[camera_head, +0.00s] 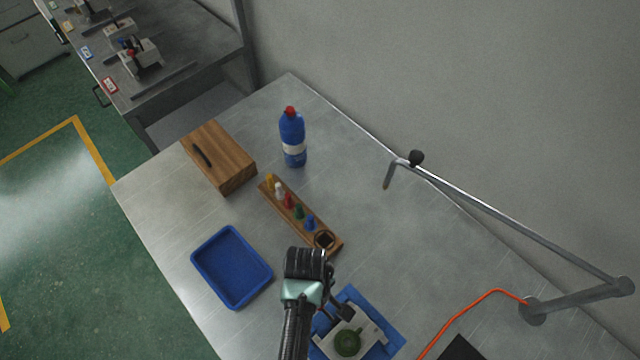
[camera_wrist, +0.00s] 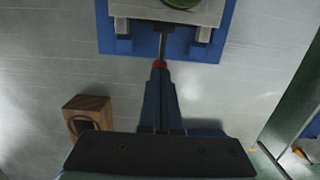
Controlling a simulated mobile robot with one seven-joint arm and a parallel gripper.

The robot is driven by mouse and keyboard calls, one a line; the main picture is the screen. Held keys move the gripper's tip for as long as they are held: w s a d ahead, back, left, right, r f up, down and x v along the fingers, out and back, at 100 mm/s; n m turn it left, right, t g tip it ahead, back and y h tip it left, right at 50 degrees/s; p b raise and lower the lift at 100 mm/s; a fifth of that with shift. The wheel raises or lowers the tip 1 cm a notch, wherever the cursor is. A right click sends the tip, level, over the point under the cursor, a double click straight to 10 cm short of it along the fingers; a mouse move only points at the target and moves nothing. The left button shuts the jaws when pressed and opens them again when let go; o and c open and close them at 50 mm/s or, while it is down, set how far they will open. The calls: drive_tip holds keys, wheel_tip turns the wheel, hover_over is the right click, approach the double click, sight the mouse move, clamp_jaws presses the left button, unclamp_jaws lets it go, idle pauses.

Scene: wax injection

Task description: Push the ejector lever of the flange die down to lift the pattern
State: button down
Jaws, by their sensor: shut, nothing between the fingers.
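The flange die (camera_head: 372,326) is a pale grey block on a blue mat (camera_head: 395,341), with a round green pattern (camera_head: 348,342) on top. In the wrist view the die (camera_wrist: 140,9) is at the top edge, and the green pattern (camera_wrist: 182,2) is cut off there. The ejector lever (camera_wrist: 163,45) is a thin grey bar sticking out from the die towards my gripper, with a red end (camera_wrist: 160,64). My gripper (camera_wrist: 160,76) is shut and empty, its fingertips right at the red end. I cannot tell whether they touch. My gripper (camera_head: 344,311) hides the lever in the head view.
A wooden rack (camera_head: 268,203) with several coloured pegs stands behind my gripper, and a blue tray (camera_head: 231,268) lies to the left. A wooden box (camera_head: 222,158) and blue bottle (camera_head: 292,138) stand farther back. A jointed metal arm (camera_head: 500,219) reaches over the table's right side.

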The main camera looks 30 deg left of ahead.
drive_tip(key=shift+w+a+r+p, duration=0.2)
drive_tip(key=shift+w+a+r, duration=0.1)
drive_tip(key=shift+a, duration=0.2)
drive_tip(key=shift+w+a+r+p, duration=0.15)
drive_tip(key=shift+a+r, duration=0.1)
drive_tip(key=shift+a, duration=0.25)
drive_tip(key=shift+w+a, duration=0.1)
drive_tip(key=shift+a, duration=0.3)
drive_tip(key=shift+r, duration=0.15)
wheel_tip(320, 180, up, 13)
drive_tip(key=a, duration=0.1)
drive_tip(key=shift+w+b, duration=0.2)
drive_tip(key=shift+b, duration=0.25)
drive_tip(key=shift+a+f, duration=0.1)
drive_tip(key=shift+f, duration=0.1)
